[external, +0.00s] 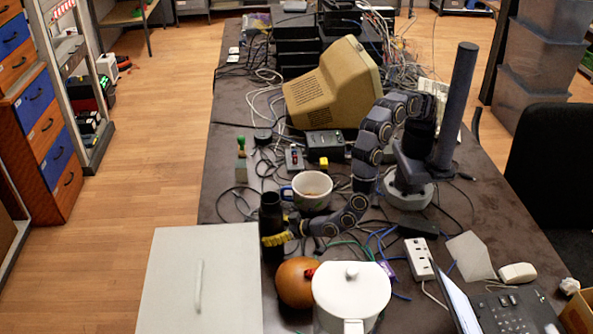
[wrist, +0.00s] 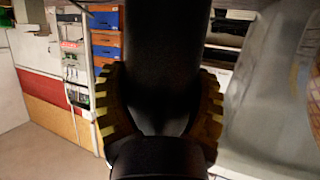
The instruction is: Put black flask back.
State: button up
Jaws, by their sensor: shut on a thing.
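The black flask (external: 270,212) stands upright near the table's left edge in the external view, beside the grey box or panel. My gripper (external: 276,239) is shut around the flask's lower half with its yellow ribbed fingers. In the wrist view the flask (wrist: 162,65) fills the middle of the picture, between the yellow fingers of my gripper (wrist: 160,115). I cannot tell whether the flask's base touches the table.
A white mug (external: 312,191) stands just behind the flask. An orange-brown round object (external: 296,284) and a white lidded pot (external: 352,290) stand in front. The large grey panel (external: 190,285) lies at the front left. Cables and a beige monitor (external: 335,85) crowd the table behind.

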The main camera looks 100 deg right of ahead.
jog(key=shift+f, duration=0.4)
jog(key=shift+f, duration=0.1)
jog(key=o, duration=1.2)
jog(key=shift+c, duration=0.2)
jog(key=v, duration=1.2)
